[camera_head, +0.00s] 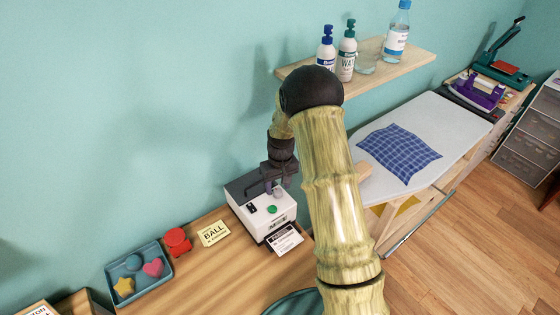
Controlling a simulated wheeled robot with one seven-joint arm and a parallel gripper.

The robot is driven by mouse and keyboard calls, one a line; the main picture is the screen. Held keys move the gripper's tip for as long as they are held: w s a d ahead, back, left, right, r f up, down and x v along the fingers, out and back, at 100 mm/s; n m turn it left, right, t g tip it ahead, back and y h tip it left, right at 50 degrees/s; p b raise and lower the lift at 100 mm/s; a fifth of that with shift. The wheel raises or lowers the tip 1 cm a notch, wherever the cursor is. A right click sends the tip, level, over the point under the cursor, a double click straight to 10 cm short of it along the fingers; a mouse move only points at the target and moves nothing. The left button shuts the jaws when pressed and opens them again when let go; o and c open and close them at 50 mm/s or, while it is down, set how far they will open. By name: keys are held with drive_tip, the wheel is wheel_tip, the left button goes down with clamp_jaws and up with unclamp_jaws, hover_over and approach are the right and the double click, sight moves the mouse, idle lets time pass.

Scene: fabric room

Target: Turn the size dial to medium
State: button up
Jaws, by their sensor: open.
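A small white machine (267,220) with a dark top stands on the wooden table against the wall. Its front panel carries a green button (272,209), a dark switch (251,209) and a small grey knob (277,191), which may be the size dial. Its markings are too small to read. My gripper (276,187) is open and points down at the knob, with its fingers close around or just above it. I cannot tell whether they touch it. A printed card (284,239) lies against the machine's front.
A blue tray (111,276) with coloured shapes, a red object (177,241) and a "BALL" card (213,233) lie to the left. An ironing board (440,120) with blue checked cloth (400,152) is on the right. A shelf (405,62) with bottles hangs above.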

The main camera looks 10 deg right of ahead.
wheel_tip(320, 180, up, 16)
drive_tip(key=b, duration=0.2)
drive_tip(key=shift+d+b, duration=0.3)
drive_tip(key=shift+d, duration=0.15)
drive_tip(key=shift+w+f, duration=0.1)
drive_tip(key=s+f+m+t, duration=0.2)
drive_tip(key=s, duration=2)
drive_tip(key=shift+s+a+t+h, duration=0.2)
drive_tip(key=shift+a+t+h, duration=0.1)
drive_tip(key=shift+a+t, duration=0.1)
drive_tip(key=shift+w, duration=0.1)
